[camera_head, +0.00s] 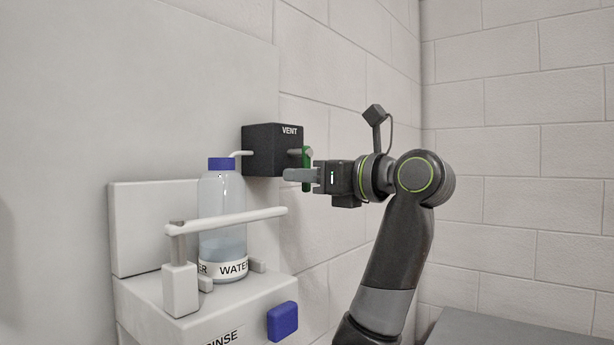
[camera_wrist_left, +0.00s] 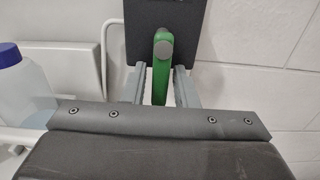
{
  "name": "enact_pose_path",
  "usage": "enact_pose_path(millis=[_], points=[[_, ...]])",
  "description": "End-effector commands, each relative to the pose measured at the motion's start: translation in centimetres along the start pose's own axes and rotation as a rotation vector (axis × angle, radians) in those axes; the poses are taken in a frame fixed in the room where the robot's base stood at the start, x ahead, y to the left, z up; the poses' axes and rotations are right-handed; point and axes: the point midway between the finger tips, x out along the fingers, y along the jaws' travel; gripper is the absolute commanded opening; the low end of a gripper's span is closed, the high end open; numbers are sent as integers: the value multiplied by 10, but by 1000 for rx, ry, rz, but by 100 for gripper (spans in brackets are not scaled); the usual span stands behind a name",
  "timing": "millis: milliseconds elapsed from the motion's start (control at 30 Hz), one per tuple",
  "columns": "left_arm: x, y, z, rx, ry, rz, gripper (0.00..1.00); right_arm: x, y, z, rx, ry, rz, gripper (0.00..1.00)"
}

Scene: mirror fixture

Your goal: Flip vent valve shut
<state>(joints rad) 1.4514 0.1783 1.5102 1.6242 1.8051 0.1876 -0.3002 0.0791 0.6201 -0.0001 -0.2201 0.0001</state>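The vent valve is a black box (camera_head: 272,150) marked VENT on the wall, with a green handle (camera_head: 306,156) on its right side. In the left wrist view the green handle (camera_wrist_left: 161,62) hangs down from a rounded pivot against the dark box (camera_wrist_left: 185,20). My right gripper is not in view.
A water bottle (camera_head: 222,215) with a blue cap stands on a white rinse unit (camera_head: 190,318), below and left of the valve. A white bar (camera_head: 240,219) crosses in front of the bottle. A blue button (camera_head: 283,321) is on the unit's front.

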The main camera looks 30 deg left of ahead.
Motion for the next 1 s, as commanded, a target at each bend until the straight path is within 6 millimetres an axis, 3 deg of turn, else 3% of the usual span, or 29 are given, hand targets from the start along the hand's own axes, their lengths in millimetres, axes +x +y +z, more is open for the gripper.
enact_pose_path(millis=[467, 667, 1000], points=[[-9, 0, -2, -2, 1, -1, 36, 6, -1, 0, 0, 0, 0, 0], [-47, -1, -5, -2, 0, -5, 36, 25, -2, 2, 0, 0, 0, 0], [-130, 0, -2, -1, -1, -3, 36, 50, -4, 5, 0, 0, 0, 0]])
